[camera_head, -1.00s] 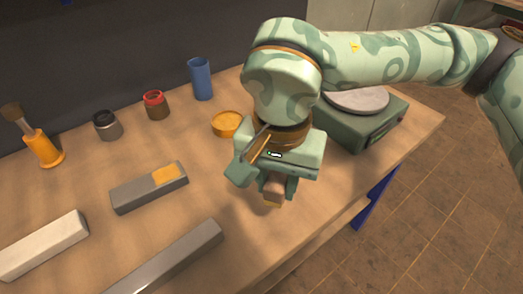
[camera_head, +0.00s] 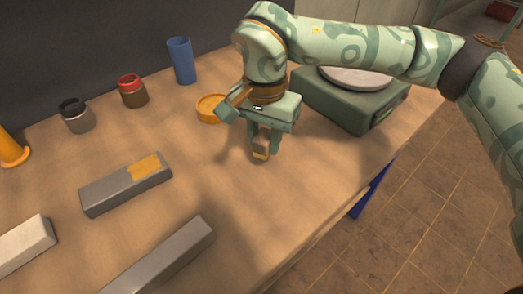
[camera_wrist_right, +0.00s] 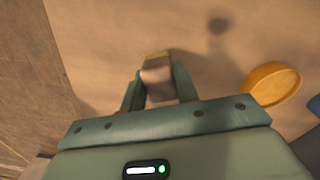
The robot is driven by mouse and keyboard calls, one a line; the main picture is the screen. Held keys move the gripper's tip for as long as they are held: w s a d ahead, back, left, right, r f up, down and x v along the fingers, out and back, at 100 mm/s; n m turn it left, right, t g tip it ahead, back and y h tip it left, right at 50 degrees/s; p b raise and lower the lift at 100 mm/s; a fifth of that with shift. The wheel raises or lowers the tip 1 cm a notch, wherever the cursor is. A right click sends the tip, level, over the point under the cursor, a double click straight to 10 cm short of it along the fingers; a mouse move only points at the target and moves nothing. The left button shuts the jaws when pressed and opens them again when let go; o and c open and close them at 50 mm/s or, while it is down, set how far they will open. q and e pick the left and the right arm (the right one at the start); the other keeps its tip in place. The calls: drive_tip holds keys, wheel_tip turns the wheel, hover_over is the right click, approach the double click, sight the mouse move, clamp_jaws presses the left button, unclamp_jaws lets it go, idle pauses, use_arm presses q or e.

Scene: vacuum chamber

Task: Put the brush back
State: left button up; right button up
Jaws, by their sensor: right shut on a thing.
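My right gripper (camera_head: 262,142) is shut on the brush (camera_head: 261,154), held above the bare middle of the table. The brush's brown-grey lower part with a yellowish tip hangs below the fingers, and a brown stick-like part shows beside the gripper body. In the right wrist view the brush (camera_wrist_right: 156,70) sits between the fingers of the gripper (camera_wrist_right: 158,88). An orange upright stand (camera_head: 11,150) is cut off at the left edge. A blue cup (camera_head: 182,61) stands at the back. My left gripper is out of view.
A round orange dish (camera_head: 211,109) lies just left of the gripper, also in the wrist view (camera_wrist_right: 272,84). A green scale-like device (camera_head: 350,101) stands right. Two jars (camera_head: 133,91) (camera_head: 76,115), a grey block with an orange patch (camera_head: 110,192), a long bar (camera_head: 165,255) and a white block (camera_head: 24,245) occupy the left.

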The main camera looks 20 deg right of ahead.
sight(264, 149)
drive_tip(key=f+b, duration=0.1)
drive_tip(key=f, duration=0.1)
drive_tip(key=f+b, duration=0.1)
drive_tip(key=f, duration=0.1)
drive_tip(key=shift+w+d+b, duration=0.1)
drive_tip(key=shift+w+b, duration=0.2)
drive_tip(key=shift+w, duration=0.1)
drive_tip(key=shift+w+f, duration=0.1)
drive_tip(key=shift+f, duration=0.1)
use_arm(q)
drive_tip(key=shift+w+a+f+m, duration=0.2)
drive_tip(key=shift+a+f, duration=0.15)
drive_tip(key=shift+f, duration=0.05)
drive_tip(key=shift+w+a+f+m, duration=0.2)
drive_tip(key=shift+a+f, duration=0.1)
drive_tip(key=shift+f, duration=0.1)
use_arm(e)
drive_tip(key=shift+r, duration=0.25)
drive_tip(key=shift+f, duration=0.1)
drive_tip(key=o, duration=0.9)
drive_tip(key=shift+o, duration=0.2)
